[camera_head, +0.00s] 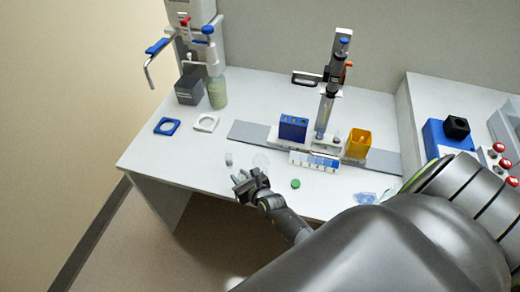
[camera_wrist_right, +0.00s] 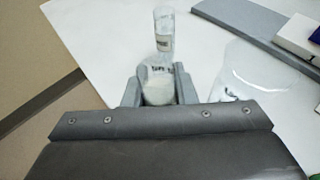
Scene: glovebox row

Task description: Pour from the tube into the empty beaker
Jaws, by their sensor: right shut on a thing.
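My right gripper (camera_head: 244,178) is at the front edge area of the white bench, shut on a clear tube. In the right wrist view the tube (camera_wrist_right: 158,92) sits between the two grey fingers (camera_wrist_right: 156,88), with whitish contents and a printed label. A clear glass beaker (camera_head: 261,160) stands on the bench just beyond the gripper; it looks empty. It shows to the right of the tube in the right wrist view (camera_wrist_right: 250,68). My left gripper is not in view.
A small labelled clear vial (camera_head: 228,159) stands just beyond the held tube. A green cap (camera_head: 295,183) lies right of the gripper. A grey strip (camera_head: 248,132) carries a blue box (camera_head: 293,128) and a yellow container (camera_head: 358,143). The bench's left front is clear.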

